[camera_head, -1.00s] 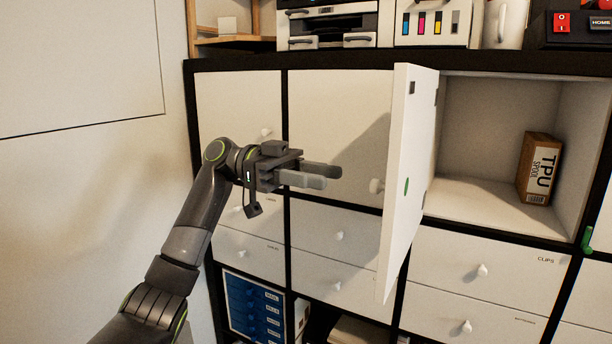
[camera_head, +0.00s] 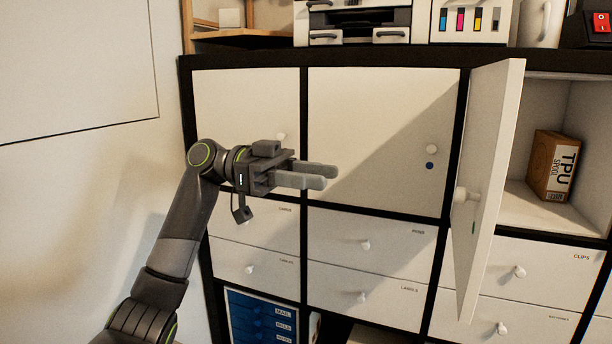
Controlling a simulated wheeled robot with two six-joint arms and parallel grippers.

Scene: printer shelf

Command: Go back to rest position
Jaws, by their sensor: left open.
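My left gripper (camera_head: 326,177) is open and empty. It hovers in front of the shelf unit (camera_head: 304,120), before the closed middle door (camera_head: 380,130) with its white knob and blue dot. My left arm comes up from the lower left. To the right, a cabinet door (camera_head: 488,190) stands open, swung out toward me, with a white knob and a green mark. The gripper is apart from it. My right gripper is not in view.
The open compartment holds a TPU spool box (camera_head: 555,166). Labelled drawers (camera_head: 365,246) with knobs lie below, and a blue drawer set (camera_head: 260,316) under them. A printer (camera_head: 360,20), an ink panel (camera_head: 470,20) and a white mug (camera_head: 540,22) stand on top. A wall is at left.

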